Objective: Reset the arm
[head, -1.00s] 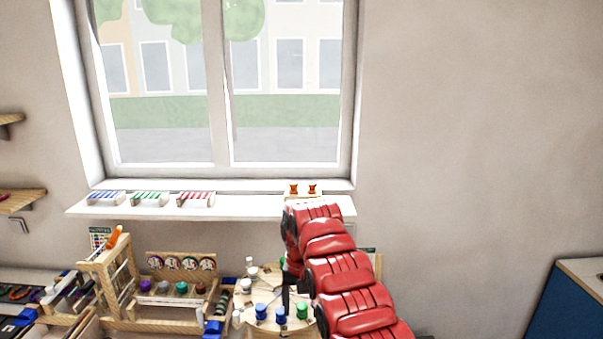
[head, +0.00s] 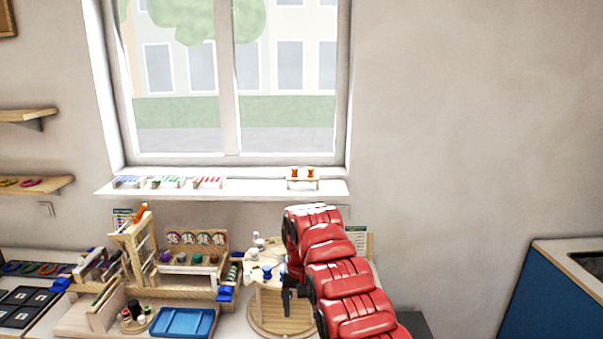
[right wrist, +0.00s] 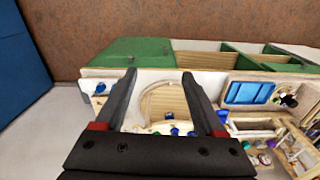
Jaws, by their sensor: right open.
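My right arm, red, reaches in from the lower right of the head view. Its dark gripper (head: 287,300) hangs beside a round wooden stand (head: 270,325), partly in front of it. The stand carries blue and white spool-like pegs (head: 267,272), and the arm hides its right side. In the right wrist view my right gripper (right wrist: 157,74) is open, with nothing between its two fingers. The round wooden base (right wrist: 170,98) and several blue pegs (right wrist: 176,132) show beyond and between the fingers. My left gripper is in neither view.
A blue tray (head: 183,322) and a wooden rack with coloured knobs (head: 190,258) stand left of the round stand. A white sill (head: 240,188) with small striped blocks runs above. A blue cabinet (head: 555,295) is at the far right. Bare wall fills the upper right.

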